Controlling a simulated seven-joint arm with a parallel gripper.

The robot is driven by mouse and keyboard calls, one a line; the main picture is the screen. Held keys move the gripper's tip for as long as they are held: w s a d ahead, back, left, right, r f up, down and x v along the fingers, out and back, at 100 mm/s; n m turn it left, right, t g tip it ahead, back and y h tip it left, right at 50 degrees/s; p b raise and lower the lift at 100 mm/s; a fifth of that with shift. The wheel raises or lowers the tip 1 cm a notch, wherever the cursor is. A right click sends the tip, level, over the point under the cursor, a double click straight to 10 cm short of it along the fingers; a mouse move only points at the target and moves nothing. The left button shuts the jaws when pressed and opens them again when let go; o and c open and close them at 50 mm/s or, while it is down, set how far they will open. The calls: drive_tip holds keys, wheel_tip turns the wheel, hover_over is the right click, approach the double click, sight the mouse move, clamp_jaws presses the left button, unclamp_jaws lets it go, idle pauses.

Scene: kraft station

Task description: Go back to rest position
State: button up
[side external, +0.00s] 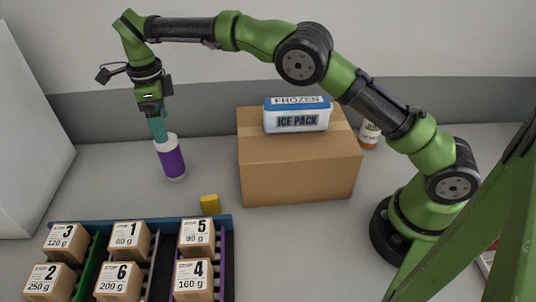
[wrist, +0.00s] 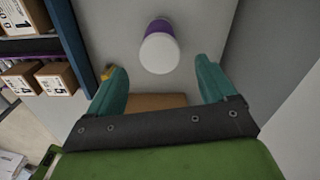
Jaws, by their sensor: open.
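My gripper (side external: 157,130) hangs pointing down at the upper left of the side view, its teal fingers just above a white bottle with a purple band (side external: 172,163). The bottle stands upright on the grey table. In the wrist view my gripper (wrist: 161,66) is open, its two fingers wide apart with nothing between them. The bottle's white top (wrist: 160,53) shows just beyond the fingertips, apart from them. My arm is stretched out to the left, high over the table.
A cardboard box (side external: 300,165) carries an ice pack (side external: 297,121) below my arm. Another bottle (side external: 369,135) stands behind the box. A blue-edged rack (side external: 160,219) holds several small numbered boxes at the front left, with a yellow block (side external: 210,204) by it. A white panel (side external: 30,140) stands at left.

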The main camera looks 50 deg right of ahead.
sight(171, 153)
wheel_tip(171, 153, up, 2)
drive_tip(key=shift+r, duration=0.15)
wheel_tip(171, 153, down, 13)
drive_tip(key=shift+r, duration=0.15)
wheel_tip(171, 153, up, 11)
drive_tip(key=s+a+r+n, duration=0.1)
drive_tip(key=s+a+n, duration=0.25)
drive_tip(key=s, duration=0.95)
drive_tip(key=s+a+n, duration=0.2)
drive_tip(key=s+a, duration=0.2)
drive_tip(key=s, duration=0.9)
drive_tip(key=s+d+f+n, duration=0.2)
drive_tip(key=s+d, duration=0.1)
drive_tip(key=s, duration=0.6)
wheel_tip(171, 153, down, 10)
drive_tip(key=shift+s+d+r, duration=0.15)
drive_tip(key=shift+r, duration=0.05)
